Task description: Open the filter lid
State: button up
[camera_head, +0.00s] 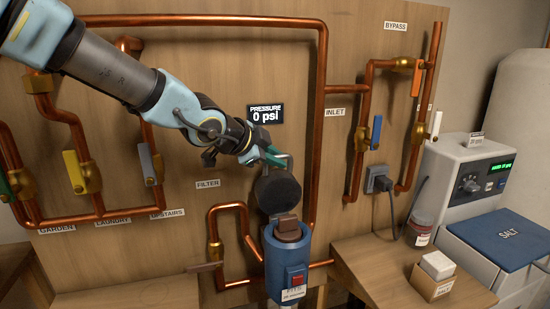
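The blue filter housing (287,265) stands upright at the lower middle, with a red button on its front. A brown cartridge (288,229) sticks up out of its open top. A dark round lid (277,192) stands tilted up just above and behind the housing, its flat face toward me, off the opening. A grey piece (279,161) shows at the lid's upper edge. My gripper (275,158) reaches in from the upper left, its green fingers at that grey piece. I cannot tell whether the fingers touch it or how far apart they are.
Copper pipes (320,150) with coloured valve handles run along the wooden panel around the filter. A pressure display (265,114) reads 0 psi. A wooden ledge at right holds a small box (437,278) and a jar (420,229), beside a salt unit (480,185).

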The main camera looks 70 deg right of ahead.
jog(key=o, duration=0.4)
jog(key=shift+s+r, duration=0.2)
jog(key=shift+s, duration=0.25)
jog(key=shift+o, duration=0.2)
jog(key=shift+a, duration=0.1)
jog(key=shift+f, duration=0.1)
jog(key=p+v, duration=0.1)
jog(key=v, duration=1)
jog(key=shift+w, duration=0.4)
